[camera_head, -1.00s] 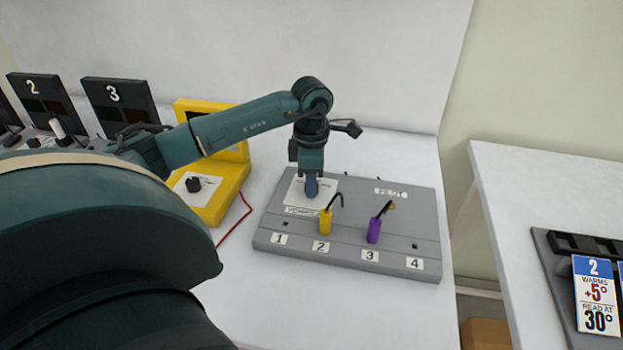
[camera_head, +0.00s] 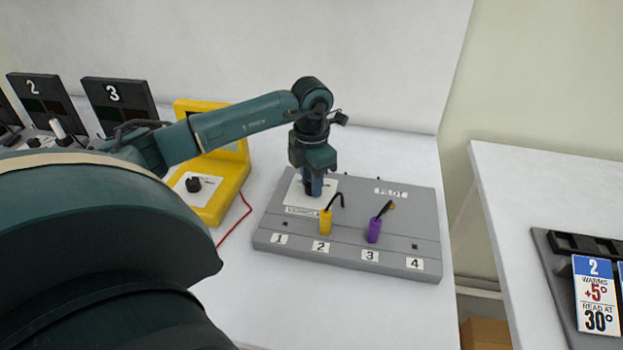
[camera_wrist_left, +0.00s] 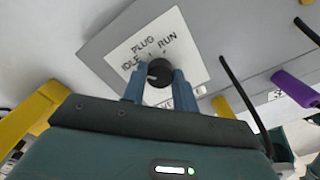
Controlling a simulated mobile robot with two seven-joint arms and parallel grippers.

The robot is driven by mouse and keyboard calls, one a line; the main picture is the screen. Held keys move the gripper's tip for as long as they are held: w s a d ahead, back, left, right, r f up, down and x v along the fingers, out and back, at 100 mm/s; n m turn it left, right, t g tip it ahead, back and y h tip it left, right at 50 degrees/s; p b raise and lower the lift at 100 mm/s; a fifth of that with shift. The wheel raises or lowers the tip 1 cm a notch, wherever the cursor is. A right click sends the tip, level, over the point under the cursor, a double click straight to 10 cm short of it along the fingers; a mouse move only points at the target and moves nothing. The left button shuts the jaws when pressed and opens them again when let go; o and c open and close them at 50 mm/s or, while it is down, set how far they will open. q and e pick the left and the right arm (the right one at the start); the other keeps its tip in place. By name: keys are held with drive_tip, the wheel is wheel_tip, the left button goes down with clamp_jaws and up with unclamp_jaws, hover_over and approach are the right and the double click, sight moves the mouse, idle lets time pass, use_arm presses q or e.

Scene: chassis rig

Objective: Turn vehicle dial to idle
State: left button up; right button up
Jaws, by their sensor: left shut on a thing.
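The vehicle dial, a round black knob (camera_wrist_left: 159,73), sits on a white plate (camera_wrist_left: 125,45) marked IDLE, PLUG and RUN. The plate is on the grey sloped panel (camera_head: 345,262). My left gripper (camera_head: 312,192) points down over the plate in the head view and hides the dial there. In the left wrist view, its two blue fingers (camera_wrist_left: 159,88) are on either side of the knob and shut on it. A faint light mark on the knob seems to face the IDLE side, but it is too small to be sure. My right gripper is out of view.
On the panel a yellow plug (camera_head: 326,222) stands near label 2 and a purple plug (camera_head: 374,231) near label 3, both with black leads. A yellow box (camera_head: 222,205) with its own black knob (camera_head: 193,184) is to the left. A red wire (camera_head: 236,222) lies between.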

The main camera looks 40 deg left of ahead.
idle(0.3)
use_arm(q)
drive_tip(key=o, duration=1)
drive_tip(key=shift+c, duration=0.2)
wheel_tip(320, 180, up, 13)
drive_tip(key=shift+r, duration=0.15)
